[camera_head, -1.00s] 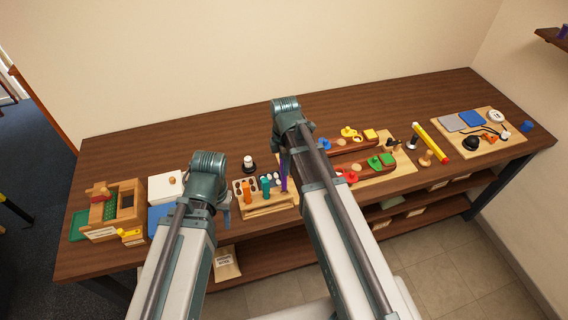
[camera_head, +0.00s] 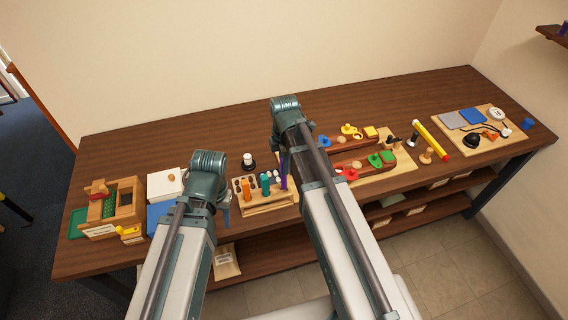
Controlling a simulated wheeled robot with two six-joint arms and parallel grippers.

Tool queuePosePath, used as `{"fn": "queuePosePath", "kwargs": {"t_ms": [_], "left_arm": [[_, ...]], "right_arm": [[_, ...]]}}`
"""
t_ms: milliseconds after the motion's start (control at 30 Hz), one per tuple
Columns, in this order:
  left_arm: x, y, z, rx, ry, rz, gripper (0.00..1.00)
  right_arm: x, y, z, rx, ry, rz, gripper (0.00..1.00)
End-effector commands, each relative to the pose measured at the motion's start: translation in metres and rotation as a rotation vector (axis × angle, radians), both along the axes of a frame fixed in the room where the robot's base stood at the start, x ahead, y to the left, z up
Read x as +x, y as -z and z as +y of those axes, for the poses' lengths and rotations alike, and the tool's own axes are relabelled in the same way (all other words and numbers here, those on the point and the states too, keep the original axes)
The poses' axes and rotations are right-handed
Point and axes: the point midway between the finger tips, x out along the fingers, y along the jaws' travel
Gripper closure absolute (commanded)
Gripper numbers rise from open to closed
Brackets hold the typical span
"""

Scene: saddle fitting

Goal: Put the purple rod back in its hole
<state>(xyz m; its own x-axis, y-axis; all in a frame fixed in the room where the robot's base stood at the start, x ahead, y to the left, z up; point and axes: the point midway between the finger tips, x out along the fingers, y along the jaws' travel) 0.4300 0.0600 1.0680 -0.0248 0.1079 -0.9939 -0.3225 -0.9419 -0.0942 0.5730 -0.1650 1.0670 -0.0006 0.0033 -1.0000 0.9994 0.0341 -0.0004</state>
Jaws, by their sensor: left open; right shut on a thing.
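The purple rod (camera_head: 284,172) stands nearly upright, tilted slightly, at the right end of the wooden rack (camera_head: 268,209). My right gripper (camera_head: 281,152) is shut on its upper part, and my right arm hides much of the grip. The rod's lower end is at the rack, but I cannot tell whether it is inside a hole or just in front of one. An orange rod (camera_head: 246,190) and a teal rod (camera_head: 265,184) stand in the rack. My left gripper (camera_head: 227,212) is open and empty, left of the rack and mostly hidden by its own wrist.
A black-and-white knob (camera_head: 248,161) stands behind the rack. A wooden box toy (camera_head: 122,205) and a white box (camera_head: 163,186) are on the left. The back of the table is clear.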

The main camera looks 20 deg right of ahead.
Motion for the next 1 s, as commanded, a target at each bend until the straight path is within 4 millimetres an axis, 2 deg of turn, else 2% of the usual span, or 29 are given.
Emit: {"fn": "queuePosePath", "kwargs": {"t_ms": [1000], "left_arm": [[0.0, 0.036, 0.0, 0.001, 0.006, 0.0, 0.5]], "right_arm": [[0.0, 0.036, 0.0, 0.0, 0.0, 0.0, 1.0]]}}
